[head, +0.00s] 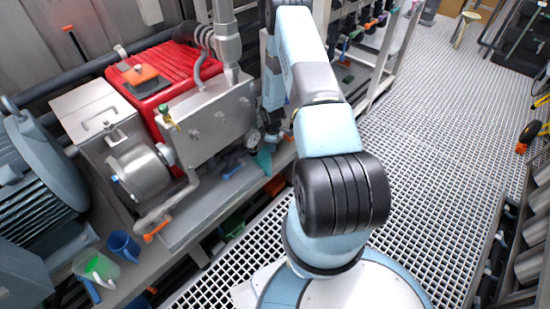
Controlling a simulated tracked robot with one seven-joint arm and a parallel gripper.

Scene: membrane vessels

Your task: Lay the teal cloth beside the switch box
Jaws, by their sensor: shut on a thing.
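The teal cloth (264,161) hangs as a small, folded-looking patch below my gripper (270,138), near the right end of the metal bench. My gripper points down and is shut on the cloth; its fingertips are small and partly hidden by my arm. I cannot tell whether the cloth's lower edge touches the bench.
A round gauge (252,143) is close beside the gripper. A blue tool (233,171) lies on the bench. A red ribbed machine (160,75) and a steel cylinder (143,172) stand left. Grating floor (430,150) lies right.

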